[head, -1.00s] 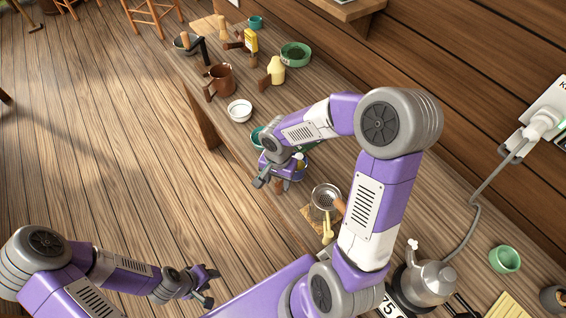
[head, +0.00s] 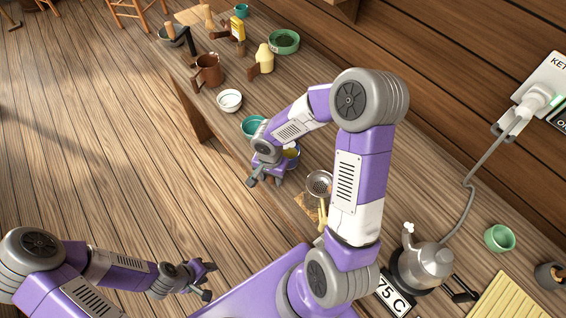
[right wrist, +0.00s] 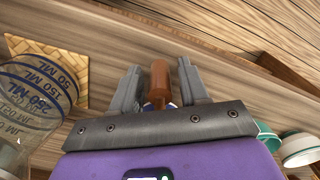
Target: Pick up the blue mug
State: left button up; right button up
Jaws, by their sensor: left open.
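The blue mug (head: 293,160) stands on the long wooden counter, mostly hidden behind my right gripper in the head view; something yellowish shows at its top. In the right wrist view its brown handle (right wrist: 159,78) stands between the fingers of my right gripper (right wrist: 160,72), with a sliver of blue below it. The fingers are apart, with a gap on each side of the handle. In the head view my right gripper (head: 266,180) is at the counter's front edge. My left gripper (head: 208,281) is open and empty over the floor, far from the mug.
A teal bowl (head: 252,126) and a white bowl (head: 229,100) stand left of the mug. A clear measuring vessel (right wrist: 35,95) shows in the wrist view. A kettle (head: 427,262) stands at the lower right.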

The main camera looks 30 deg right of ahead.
grip_shut()
notch_tip(320, 180, up, 10)
jog(key=shift+r+p, duration=0.1)
jog(key=shift+p, duration=0.95)
